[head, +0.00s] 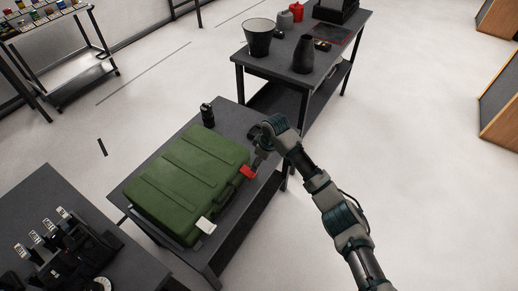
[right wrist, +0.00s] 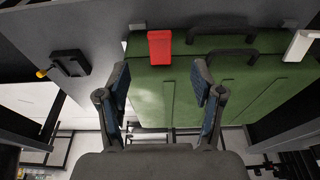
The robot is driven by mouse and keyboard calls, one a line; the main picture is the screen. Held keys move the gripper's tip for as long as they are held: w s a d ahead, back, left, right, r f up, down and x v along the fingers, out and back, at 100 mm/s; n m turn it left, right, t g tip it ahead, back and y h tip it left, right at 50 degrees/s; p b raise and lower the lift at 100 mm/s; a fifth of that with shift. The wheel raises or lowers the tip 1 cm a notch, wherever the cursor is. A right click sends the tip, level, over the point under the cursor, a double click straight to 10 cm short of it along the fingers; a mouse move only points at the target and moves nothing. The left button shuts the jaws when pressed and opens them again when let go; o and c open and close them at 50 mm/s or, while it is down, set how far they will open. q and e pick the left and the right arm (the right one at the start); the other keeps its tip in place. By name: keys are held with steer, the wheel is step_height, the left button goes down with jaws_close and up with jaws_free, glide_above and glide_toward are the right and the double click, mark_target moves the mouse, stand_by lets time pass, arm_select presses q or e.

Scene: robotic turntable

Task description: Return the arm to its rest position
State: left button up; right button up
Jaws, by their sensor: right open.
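My right arm reaches in from the lower right in the head view. Its gripper (head: 258,148) is near the far right edge of a closed green case (head: 187,182) on a dark table. In the right wrist view the two fingers (right wrist: 160,75) are spread apart with nothing between them. The green case (right wrist: 240,85) lies beyond them, with a red latch (right wrist: 159,48) just ahead of the fingers. The red latch (head: 247,171) also shows beside the gripper in the head view. A white latch (head: 206,225) is at the case's near corner. My left gripper is not in view.
A small black device (head: 207,114) stands on the table behind the case. A back table (head: 290,70) holds a dark bucket (head: 258,40), a dark vase (head: 303,55) and a red can (head: 297,12). A table with tools (head: 65,250) is at lower left.

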steer(key=s+d+f+m+p, duration=0.2)
steer(key=s+f, duration=0.4)
steer(key=f, duration=0.4)
steer(key=s+d+f+m+p, duration=0.1)
steer(key=s+f, duration=0.4)
steer(key=f, duration=0.4)
steer(key=s+d+f+m+p, duration=0.2)
steer(key=s+f, duration=0.4)
steer(key=f, duration=0.4)
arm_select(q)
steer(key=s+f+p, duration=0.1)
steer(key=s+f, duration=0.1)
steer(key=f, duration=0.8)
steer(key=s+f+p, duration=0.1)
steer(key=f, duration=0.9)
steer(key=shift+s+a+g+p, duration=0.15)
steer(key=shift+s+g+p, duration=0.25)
arm_select(e)
steer(key=s+d+f+m, duration=0.1)
steer(key=s+d+f, duration=0.2)
steer(key=s, duration=0.7)
steer(key=s+d+f+m+h, duration=0.1)
steer(key=s+d+f, duration=0.3)
steer(key=s, duration=0.6)
steer(key=s+d+f+m+h, duration=0.1)
steer(key=s+d+f, duration=0.3)
steer(key=s, duration=0.6)
steer(key=shift+s+d+f+m, duration=0.2)
steer(key=shift+s+d+m, duration=0.1)
steer(key=shift+s+d, duration=0.1)
